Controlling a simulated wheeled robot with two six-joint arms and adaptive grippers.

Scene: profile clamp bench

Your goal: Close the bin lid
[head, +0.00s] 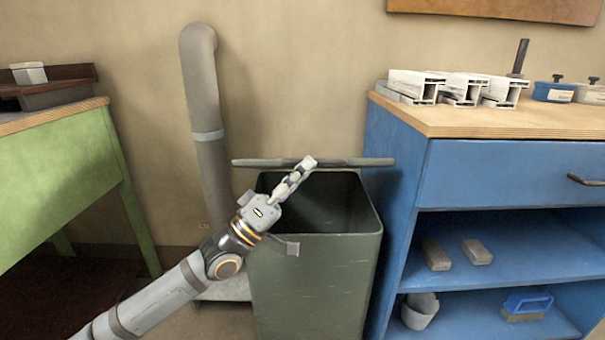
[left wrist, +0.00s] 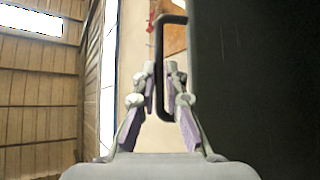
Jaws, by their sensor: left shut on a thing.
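The grey-green bin (head: 315,290) stands on the floor between the bench and the cabinet, its top open and its dark inside showing. Its lid (head: 350,162) shows nearly edge-on as a thin bar at the back of the opening. In the left wrist view the lid (left wrist: 255,90) is a dark panel on the right, with a dark loop handle (left wrist: 173,19) on its side. My left gripper (head: 303,168) reaches over the bin to the lid. Its fingers, also in the left wrist view (left wrist: 162,72), are shut on the handle bar. My right gripper is out of view.
A blue cabinet (head: 395,180) stands close on the bin's right, with white profiles (head: 460,88) on top. A grey pipe (head: 203,90) runs down the wall behind, left of the bin. A green bench (head: 60,180) is at far left.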

